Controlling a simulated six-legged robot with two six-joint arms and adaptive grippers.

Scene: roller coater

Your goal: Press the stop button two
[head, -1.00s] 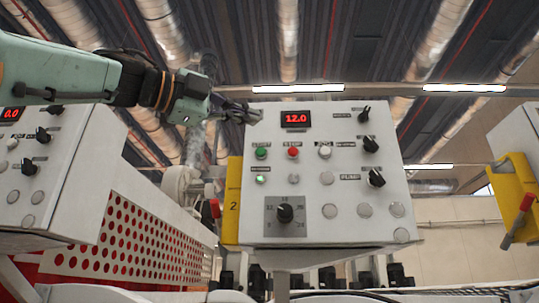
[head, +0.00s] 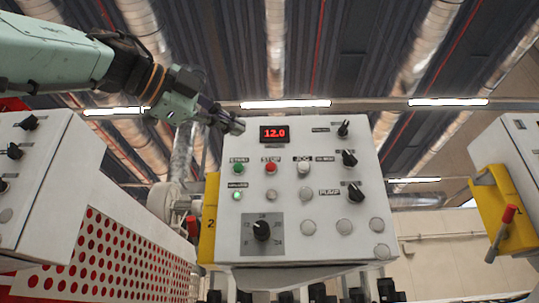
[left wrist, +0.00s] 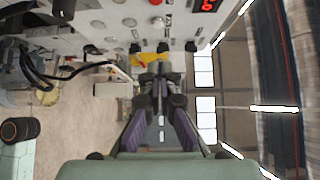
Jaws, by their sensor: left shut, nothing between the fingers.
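The red stop button (head: 271,168) sits on the white control panel (head: 320,240) marked 2 on its yellow side bracket (head: 208,222). It is in the upper button row, between a green start button (head: 238,169) and a white jog button (head: 304,167). The button also shows at the top edge of the left wrist view (left wrist: 156,2). My left gripper (head: 238,126) is shut and empty, near the panel's upper left corner, above and left of the stop button and apart from it. Its closed fingers show in the left wrist view (left wrist: 160,75). My right gripper is not in view.
Another white panel (head: 35,185) stands at left. A yellow bracket with a red-handled lever (head: 503,228) stands at right.

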